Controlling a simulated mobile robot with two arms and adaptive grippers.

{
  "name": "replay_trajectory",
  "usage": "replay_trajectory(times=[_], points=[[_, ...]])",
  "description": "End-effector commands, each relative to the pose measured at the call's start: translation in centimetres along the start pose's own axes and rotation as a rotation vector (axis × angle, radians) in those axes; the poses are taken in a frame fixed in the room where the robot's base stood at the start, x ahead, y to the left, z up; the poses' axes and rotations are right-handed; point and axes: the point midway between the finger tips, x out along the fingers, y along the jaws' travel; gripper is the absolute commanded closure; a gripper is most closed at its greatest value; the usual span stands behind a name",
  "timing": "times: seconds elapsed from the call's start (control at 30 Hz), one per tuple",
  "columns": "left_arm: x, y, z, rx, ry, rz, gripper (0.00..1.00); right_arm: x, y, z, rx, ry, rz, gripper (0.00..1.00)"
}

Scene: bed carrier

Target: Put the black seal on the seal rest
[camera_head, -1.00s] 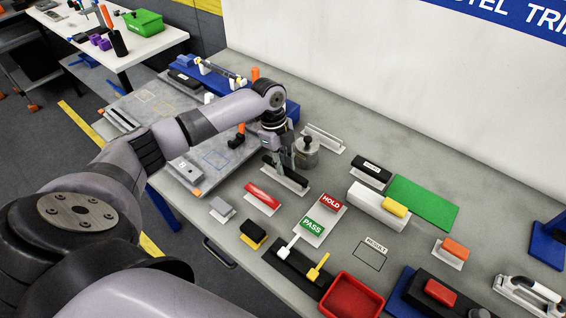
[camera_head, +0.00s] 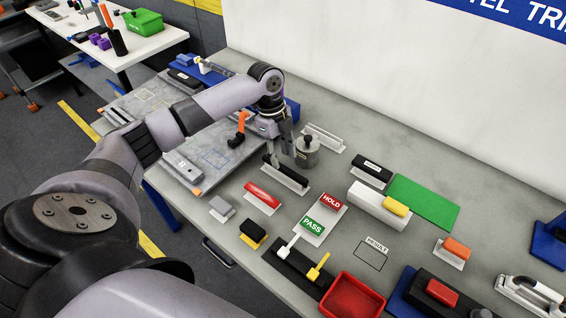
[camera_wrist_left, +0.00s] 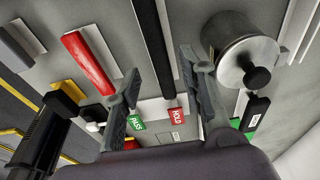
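The black seal (camera_head: 287,176), a long black bar, lies along a pale rest (camera_head: 303,191) on the grey bench, in the middle of the head view. In the left wrist view the black seal (camera_wrist_left: 157,45) runs between my fingers, with a pale plate (camera_wrist_left: 150,112) at its end. My left gripper (camera_head: 284,148) is open and empty just above the seal. In the left wrist view its two fingers (camera_wrist_left: 163,85) stand well apart, clear of the bar. My right gripper is not in view.
A metal weight with a knob (camera_head: 307,152) stands close to the right of my left gripper. An empty pale rest (camera_head: 324,138) lies behind it. A red seal (camera_head: 263,194) lies at the front left. PASS and HOLD blocks (camera_head: 313,225) are in front.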

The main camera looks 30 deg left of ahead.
Motion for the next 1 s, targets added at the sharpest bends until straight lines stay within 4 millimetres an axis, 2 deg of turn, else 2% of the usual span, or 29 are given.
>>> replay_trajectory(times=[0.2, 0.4, 0.6, 1.0], points=[[-4.8, -0.1, 0.1, 0.0, -0.001, -0.005, 0.63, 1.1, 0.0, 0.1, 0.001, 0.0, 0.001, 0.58], [-7.7, -0.1, 0.0, -0.001, 0.001, -0.002, 0.63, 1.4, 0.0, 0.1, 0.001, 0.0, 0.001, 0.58], [-8.6, 0.0, 0.0, -0.001, 0.0, 0.0, 0.63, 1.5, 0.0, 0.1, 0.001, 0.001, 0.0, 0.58], [-8.4, 0.0, -0.1, -0.002, -0.001, 0.002, 0.63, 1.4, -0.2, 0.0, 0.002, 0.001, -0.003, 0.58]])
